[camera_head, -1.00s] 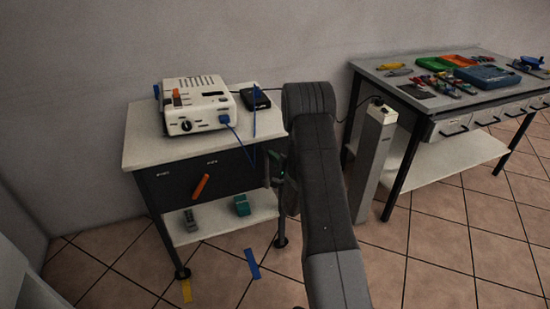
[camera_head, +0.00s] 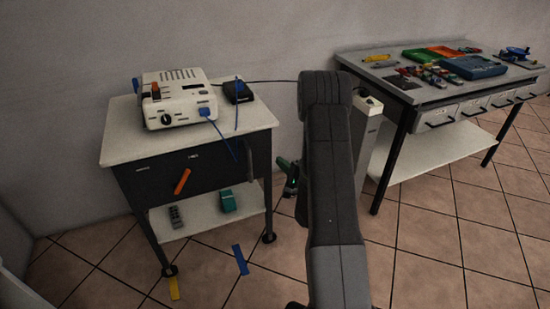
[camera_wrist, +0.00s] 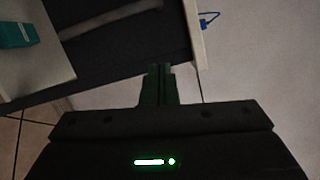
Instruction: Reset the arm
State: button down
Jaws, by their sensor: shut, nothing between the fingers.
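My arm rises through the middle of the head view, to the right of the white-topped cart. My gripper (camera_head: 288,178) shows partly beside the arm, just right of the cart's side. In the wrist view my gripper (camera_wrist: 158,72) has its two dark fingers together, with nothing between them. The fingers point toward the cart's dark side and look apart from it. Much of the gripper is hidden behind my arm in the head view.
The cart (camera_head: 120,135) carries a white device (camera_head: 180,98), a black box (camera_head: 237,92) and blue cables. Its lower shelf (camera_head: 190,228) holds a teal box (camera_head: 228,200) and a grey item (camera_head: 175,217). A workbench (camera_head: 385,72) with tools and a grey post (camera_head: 368,120) stand right.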

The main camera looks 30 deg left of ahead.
jog(key=shift+s+d, duration=0.15)
jog(key=shift+d, duration=0.2)
jog(key=shift+a, duration=0.15)
